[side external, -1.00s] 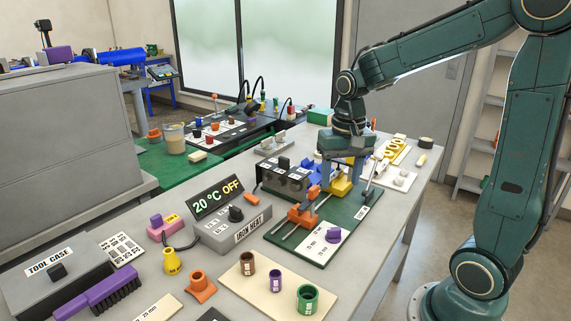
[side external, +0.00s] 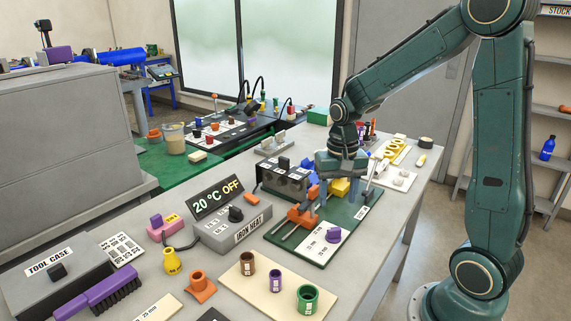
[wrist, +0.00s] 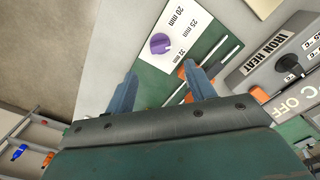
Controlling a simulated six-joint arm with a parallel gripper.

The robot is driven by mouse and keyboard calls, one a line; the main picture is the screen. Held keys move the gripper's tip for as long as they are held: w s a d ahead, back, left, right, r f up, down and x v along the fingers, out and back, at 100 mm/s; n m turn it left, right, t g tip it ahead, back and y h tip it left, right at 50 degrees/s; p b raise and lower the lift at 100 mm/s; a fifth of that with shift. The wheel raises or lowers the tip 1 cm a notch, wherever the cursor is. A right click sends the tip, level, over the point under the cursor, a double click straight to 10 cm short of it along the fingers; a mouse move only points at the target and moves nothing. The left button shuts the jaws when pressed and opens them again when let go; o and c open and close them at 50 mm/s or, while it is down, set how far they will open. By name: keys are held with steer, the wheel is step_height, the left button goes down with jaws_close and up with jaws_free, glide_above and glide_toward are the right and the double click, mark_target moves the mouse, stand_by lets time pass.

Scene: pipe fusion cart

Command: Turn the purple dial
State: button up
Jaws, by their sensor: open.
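The purple dial (side external: 333,235) sits on a white plate marked in mm sizes, at the near end of a green base. In the wrist view the dial (wrist: 160,43) lies ahead of the fingertips, roughly centred between them, and its pointed grip shows. The 20, 25 and 32 mm labels run beside it. My gripper (side external: 338,200) is open and empty above the green base, behind the dial in the side view and apart from it. Its two fingers (wrist: 160,76) also show in the wrist view.
An orange clamp (side external: 301,216) on rails stands close left of my gripper. A grey block with a black knob (side external: 284,163) and blue and yellow parts are behind it. The IRON HEAT box (side external: 232,228) is further left. The table right of the base is clear.

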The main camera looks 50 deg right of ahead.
mark_target(334, 229)
steer(key=shift+f, duration=4.7)
steer(key=c, duration=1)
